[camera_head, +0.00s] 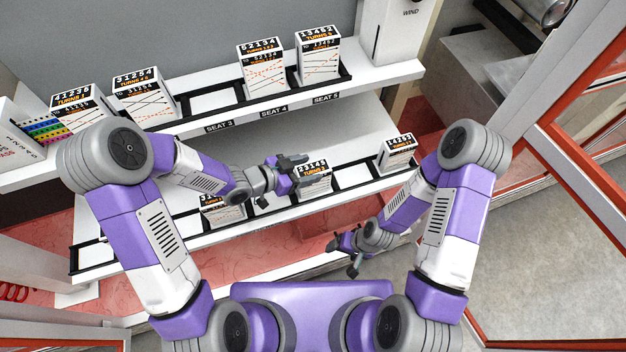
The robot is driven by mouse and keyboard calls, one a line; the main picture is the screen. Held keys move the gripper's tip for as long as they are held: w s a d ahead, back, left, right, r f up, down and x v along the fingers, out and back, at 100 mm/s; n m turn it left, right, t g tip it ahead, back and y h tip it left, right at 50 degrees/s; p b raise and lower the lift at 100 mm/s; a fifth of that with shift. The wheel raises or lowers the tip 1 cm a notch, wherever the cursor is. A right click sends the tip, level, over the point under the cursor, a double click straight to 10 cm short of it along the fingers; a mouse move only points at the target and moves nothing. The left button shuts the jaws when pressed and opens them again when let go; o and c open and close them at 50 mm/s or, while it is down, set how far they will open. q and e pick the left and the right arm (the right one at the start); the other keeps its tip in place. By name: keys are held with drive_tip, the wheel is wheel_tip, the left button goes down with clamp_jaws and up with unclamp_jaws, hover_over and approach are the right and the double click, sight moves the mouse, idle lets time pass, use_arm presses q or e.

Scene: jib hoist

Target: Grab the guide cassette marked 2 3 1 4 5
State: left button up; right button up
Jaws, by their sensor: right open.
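The cassette marked 2 3 1 4 5 (316,180) is a white block with a black and orange label. It stands upright in the rack on the lower shelf, right of the middle. My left gripper (292,171) is at its left side and overlaps its left edge in the picture. I cannot tell whether the fingers touch it or how far they are apart. My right gripper (347,256) is open and empty, lower down in front of the lower shelf.
Another cassette (398,151) stands at the lower rack's right end, and one (222,213) is partly hidden behind my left forearm. A red-framed barrier (560,135) stands at right.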

use_arm(q)
clamp_jaws()
